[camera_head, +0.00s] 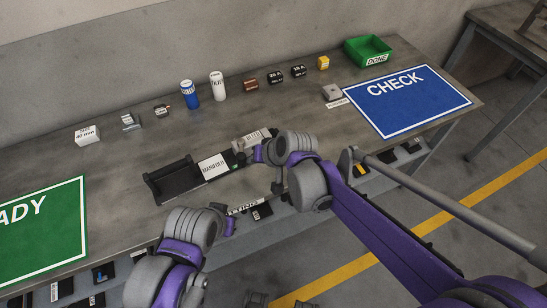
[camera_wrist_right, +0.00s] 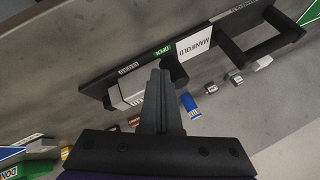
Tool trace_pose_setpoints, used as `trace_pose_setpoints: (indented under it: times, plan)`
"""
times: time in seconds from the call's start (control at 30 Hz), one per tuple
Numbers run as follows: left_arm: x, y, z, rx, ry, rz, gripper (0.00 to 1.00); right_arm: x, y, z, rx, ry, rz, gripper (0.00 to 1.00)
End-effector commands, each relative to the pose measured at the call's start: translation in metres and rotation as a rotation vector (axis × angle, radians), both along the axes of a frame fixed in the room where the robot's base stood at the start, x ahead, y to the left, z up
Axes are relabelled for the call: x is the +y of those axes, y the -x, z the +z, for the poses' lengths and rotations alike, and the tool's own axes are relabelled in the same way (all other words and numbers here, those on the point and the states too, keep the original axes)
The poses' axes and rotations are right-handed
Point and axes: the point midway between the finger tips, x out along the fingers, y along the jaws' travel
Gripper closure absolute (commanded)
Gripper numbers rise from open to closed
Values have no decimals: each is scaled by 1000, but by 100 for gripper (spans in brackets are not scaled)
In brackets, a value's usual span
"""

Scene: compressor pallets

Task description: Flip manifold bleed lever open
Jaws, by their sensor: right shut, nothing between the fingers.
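The manifold (camera_head: 214,167) is a dark plate with a white name label, lying on the bench near its front edge; it also shows in the wrist view (camera_wrist_right: 195,43). In the wrist view it bears a green OPEN mark (camera_wrist_right: 162,50) and a CLOSED mark (camera_wrist_right: 128,68). A pale grey bar (camera_wrist_right: 128,92), perhaps the bleed lever, lies by the CLOSED mark, partly hidden behind my fingers. My right gripper (camera_wrist_right: 158,80) is shut and empty, its tips beside a black round knob (camera_wrist_right: 176,68); contact is unclear. My left arm's end (camera_head: 229,224) is low in the head view, its fingers not distinguishable.
A blue CHECK mat (camera_head: 410,102) and green DONE bin (camera_head: 367,50) are at the right, a green mat (camera_head: 45,235) at the left. A blue can (camera_head: 189,95), white can (camera_head: 217,87) and several small parts line the back.

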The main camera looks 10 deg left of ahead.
Motion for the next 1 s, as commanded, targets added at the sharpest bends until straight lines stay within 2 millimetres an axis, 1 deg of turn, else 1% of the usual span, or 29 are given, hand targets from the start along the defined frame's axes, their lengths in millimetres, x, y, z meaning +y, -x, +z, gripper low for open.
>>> trace_pose_setpoints:
  times: [0.03, 0.1, 0.3, 1.0]
  plan:
    - [0, 0, -1, 1, 0, 0, 50, 6, 3, -1, 0, 0, 9, 100]
    - [0, 0, -2, 1, 0, 0, 50, 9, 5, -1, 0, 0, 14, 100]
    - [0, 1, -3, 1, 0, 0, 50, 17, 10, 0, 0, 1, 20, 100]
    - [0, 1, -4, 2, 0, 0, 50, 19, 11, 0, 0, 0, 20, 100]
